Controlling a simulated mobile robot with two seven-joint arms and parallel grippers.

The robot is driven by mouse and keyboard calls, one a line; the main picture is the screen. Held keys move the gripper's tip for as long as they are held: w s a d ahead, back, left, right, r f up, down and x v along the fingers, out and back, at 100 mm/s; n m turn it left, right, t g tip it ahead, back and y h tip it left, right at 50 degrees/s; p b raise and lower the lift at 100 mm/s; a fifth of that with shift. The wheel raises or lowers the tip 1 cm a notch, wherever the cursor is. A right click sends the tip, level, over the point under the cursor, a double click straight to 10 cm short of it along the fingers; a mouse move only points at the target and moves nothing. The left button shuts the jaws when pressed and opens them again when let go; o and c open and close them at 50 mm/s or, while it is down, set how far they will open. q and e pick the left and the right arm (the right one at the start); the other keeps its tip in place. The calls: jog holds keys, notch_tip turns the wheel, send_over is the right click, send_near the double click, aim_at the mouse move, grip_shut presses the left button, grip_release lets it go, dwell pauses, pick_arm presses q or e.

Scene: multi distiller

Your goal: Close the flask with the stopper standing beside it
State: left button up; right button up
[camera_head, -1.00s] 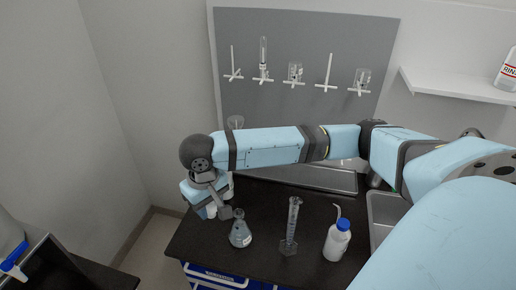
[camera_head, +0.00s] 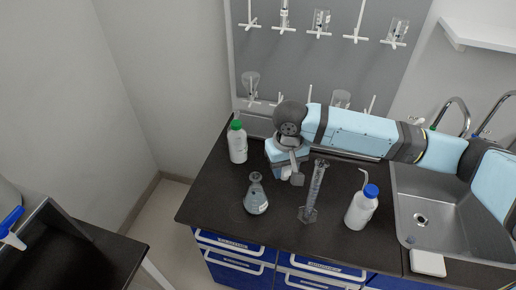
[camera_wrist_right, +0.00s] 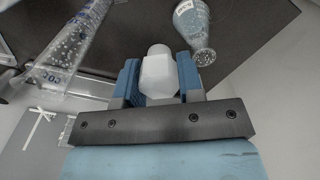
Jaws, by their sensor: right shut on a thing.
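The conical glass flask (camera_head: 256,200) stands upright on the dark worktop, holding some clear liquid. In the right wrist view it shows at the top (camera_wrist_right: 190,20), apart from my fingers, with its mouth towards the camera. My right gripper (camera_head: 292,172) is behind and to the right of the flask, between it and the tall cylinder. In the right wrist view my right gripper (camera_wrist_right: 160,85) is shut on a pale white stopper (camera_wrist_right: 160,70), which sits between the blue fingers. My left gripper is not in view.
A measuring cylinder (camera_head: 315,190) stands close to the right of my gripper. A blue-capped wash bottle (camera_head: 361,209) is further right, before the sink (camera_head: 445,215). A green-capped bottle (camera_head: 237,145) stands behind-left of the flask. A peg rack (camera_head: 300,60) is behind.

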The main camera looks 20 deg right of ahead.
pick_arm(q)
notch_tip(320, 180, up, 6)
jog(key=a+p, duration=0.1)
jog(key=p, duration=0.4)
pick_arm(e)
jog(key=w+a+r, duration=0.1)
jog(key=w+a, duration=0.5)
pick_arm(q)
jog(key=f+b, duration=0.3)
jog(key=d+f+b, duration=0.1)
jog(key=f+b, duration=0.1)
jog(key=b, duration=0.2)
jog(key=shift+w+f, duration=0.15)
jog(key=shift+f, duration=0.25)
pick_arm(e)
jog(key=shift+m, duration=0.3)
notch_tip(320, 180, down, 5)
jog(key=shift+w+f, duration=0.1)
jog(key=shift+f, duration=0.05)
pick_arm(q)
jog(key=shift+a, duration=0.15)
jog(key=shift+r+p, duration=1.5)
jog(key=shift+p, duration=0.1)
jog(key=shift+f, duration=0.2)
pick_arm(e)
jog(key=shift+f, duration=0.9)
jog(key=o, duration=1)
